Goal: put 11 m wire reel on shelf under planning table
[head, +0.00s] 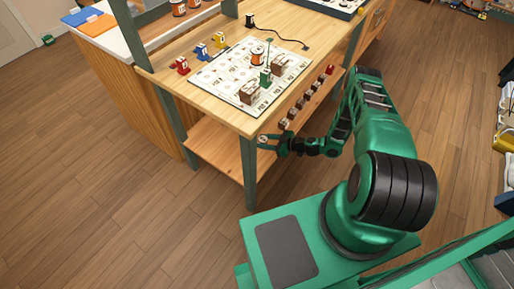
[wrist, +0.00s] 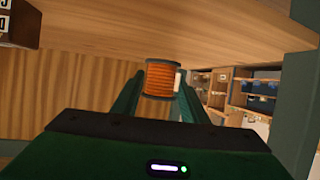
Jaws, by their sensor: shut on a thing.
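My gripper (wrist: 160,95) is shut on an orange wire reel (wrist: 163,77) with dark flanges and a pale label on its right side. The label cannot be read. In the head view my gripper (head: 268,142) is at the table's near corner, and the reel is too small there to make out well. The planning table (head: 226,106) has a light wood top and green legs. Its lower shelf (head: 217,150) is a bare wooden board in the part that shows; the rest is hidden under the top.
A printed board (head: 228,85) on the table carries another orange reel (head: 258,54) and brown blocks (head: 249,93). Small coloured figures (head: 202,51) stand behind it. Several small blocks (head: 297,108) line the table's right edge. A green table leg (head: 249,173) stands near my gripper.

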